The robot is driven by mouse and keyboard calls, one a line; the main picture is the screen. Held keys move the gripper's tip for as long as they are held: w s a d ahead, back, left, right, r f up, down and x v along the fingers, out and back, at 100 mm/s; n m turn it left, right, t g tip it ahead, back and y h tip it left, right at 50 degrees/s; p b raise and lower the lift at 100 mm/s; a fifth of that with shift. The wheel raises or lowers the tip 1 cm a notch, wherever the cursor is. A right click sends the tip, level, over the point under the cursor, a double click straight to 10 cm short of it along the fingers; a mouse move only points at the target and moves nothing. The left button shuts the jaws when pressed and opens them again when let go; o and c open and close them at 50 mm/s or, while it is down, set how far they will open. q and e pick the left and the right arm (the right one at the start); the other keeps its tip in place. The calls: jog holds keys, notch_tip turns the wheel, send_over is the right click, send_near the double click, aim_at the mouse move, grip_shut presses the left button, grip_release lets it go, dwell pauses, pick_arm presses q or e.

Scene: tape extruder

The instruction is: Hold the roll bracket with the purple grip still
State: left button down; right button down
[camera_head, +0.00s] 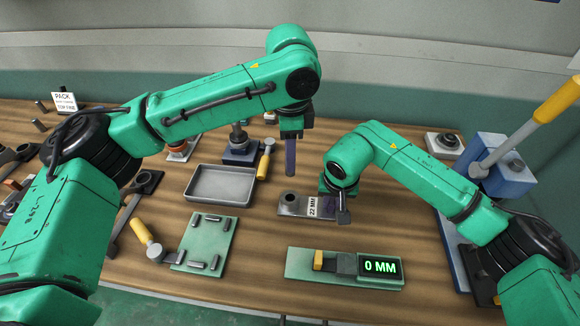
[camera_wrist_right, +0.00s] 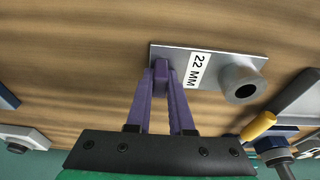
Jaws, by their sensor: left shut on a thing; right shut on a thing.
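The roll bracket (camera_head: 289,209) is a flat grey plate with a white "22 MM" label and a round grey boss with a dark bore. It lies flat on the table; the right wrist view shows it closer (camera_wrist_right: 227,62). My right gripper (camera_head: 327,200) is shut at the plate's end beside the label. Its purple fingers close on a small purple grip (camera_wrist_right: 161,71). My left gripper (camera_head: 290,170) points down above the table, behind the bracket and apart from it. It is shut; what is between its purple fingers cannot be made out.
A grey tray (camera_head: 221,198) lies left of the bracket. A green plate with several pegs (camera_head: 207,252) is front left. A green gauge base (camera_head: 305,265) with a "0 MM" display (camera_head: 380,267) is in front. A blue press with a yellow lever (camera_head: 547,110) stands at right.

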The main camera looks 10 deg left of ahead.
pick_arm(q)
jog(key=shift+r, duration=2.9)
pick_arm(e)
jog(key=c, duration=0.7)
grip_release()
pick_arm(q)
jog(key=shift+r+p, duration=2.25)
jog(key=shift+p, duration=0.1)
pick_arm(e)
jog(key=shift+w+v, duration=0.25)
jog(key=shift+v, duration=3.05)
jog(key=shift+w+v, duration=0.25)
jog(key=shift+v, duration=3.1)
jog(key=shift+w+v, duration=0.25)
jog(key=shift+v, duration=3.05)
jog(key=shift+r, duration=0.15)
